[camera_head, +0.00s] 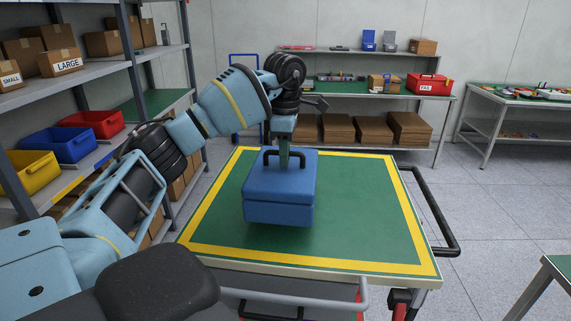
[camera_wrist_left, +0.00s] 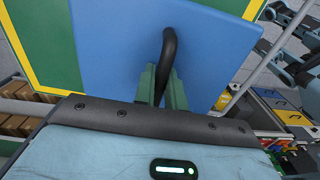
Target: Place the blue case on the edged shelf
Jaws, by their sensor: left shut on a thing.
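The blue case (camera_head: 279,190) is upright with its black handle on top, over the green cart top with a yellow border (camera_head: 370,220). I cannot tell whether its underside touches the cart top. My left gripper (camera_head: 284,158) comes down from above and is shut on the handle. In the left wrist view its green fingers (camera_wrist_left: 162,86) close around the black handle (camera_wrist_left: 168,50), with the blue lid (camera_wrist_left: 120,50) behind. My right gripper is not in view. I cannot tell which surface is the edged shelf.
A grey rack at left holds cardboard boxes (camera_head: 66,61) and yellow, blue (camera_head: 66,144) and red bins. A black handle bar (camera_head: 436,212) runs along the cart's right side. The cart top around the case is clear.

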